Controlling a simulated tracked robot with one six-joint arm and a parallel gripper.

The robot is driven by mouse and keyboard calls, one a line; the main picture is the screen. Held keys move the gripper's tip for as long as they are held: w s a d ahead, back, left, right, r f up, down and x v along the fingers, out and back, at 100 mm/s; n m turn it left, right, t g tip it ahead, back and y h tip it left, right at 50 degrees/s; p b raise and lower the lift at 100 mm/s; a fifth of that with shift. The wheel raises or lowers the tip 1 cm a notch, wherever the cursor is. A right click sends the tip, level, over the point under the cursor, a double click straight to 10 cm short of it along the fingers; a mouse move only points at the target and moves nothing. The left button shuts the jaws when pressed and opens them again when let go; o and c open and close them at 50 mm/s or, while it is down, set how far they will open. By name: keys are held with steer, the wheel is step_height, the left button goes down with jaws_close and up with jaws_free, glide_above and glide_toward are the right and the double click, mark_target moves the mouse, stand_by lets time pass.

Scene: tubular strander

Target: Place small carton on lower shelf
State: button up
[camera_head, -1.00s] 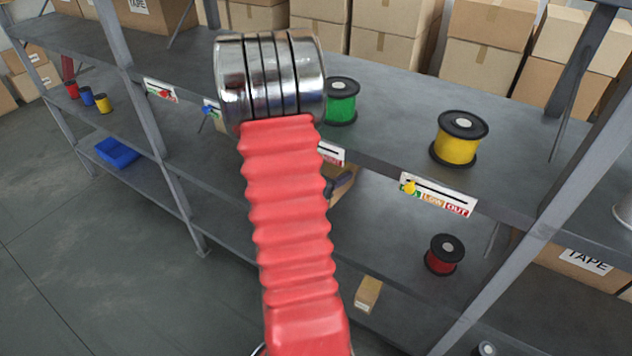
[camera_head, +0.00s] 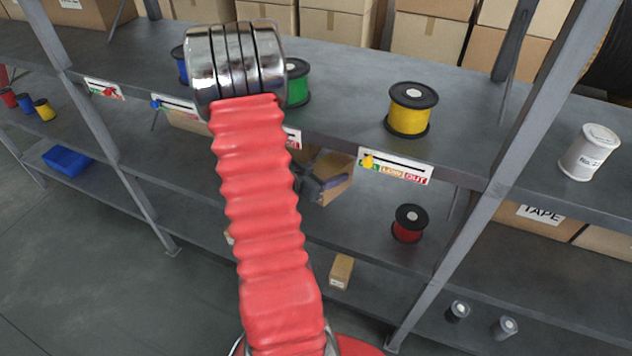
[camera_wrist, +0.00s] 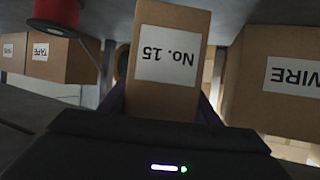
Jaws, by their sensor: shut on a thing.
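My gripper (camera_head: 320,188) shows partly behind my red arm, beneath the front edge of the top shelf. It is shut on a brown carton (camera_head: 338,170). In the wrist view the carton (camera_wrist: 168,60) stands between the two dark fingers, its white "No. 15" label upside down. Another small carton (camera_head: 341,270) rests on the lower shelf (camera_head: 385,300), below the gripper.
A red spool (camera_head: 408,223) stands on the middle shelf, right of the gripper. Yellow (camera_head: 409,110) and green (camera_head: 297,83) spools stand on the top shelf. A slanted grey post (camera_head: 470,215) rises at the right. Large cartons labelled WIRE (camera_wrist: 285,75) and TAPE (camera_wrist: 62,58) show in the wrist view.

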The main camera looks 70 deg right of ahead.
steer(key=shift+f, duration=2)
steer(key=shift+f, duration=2.05)
steer(key=o, duration=1.4)
steer(key=shift+f, duration=0.15)
steer(key=shift+o, duration=0.2)
steer(key=shift+w+a+r, duration=0.3)
steer(key=shift+a+r, duration=0.05)
steer(key=shift+a, duration=0.1)
steer(key=v, duration=1.1)
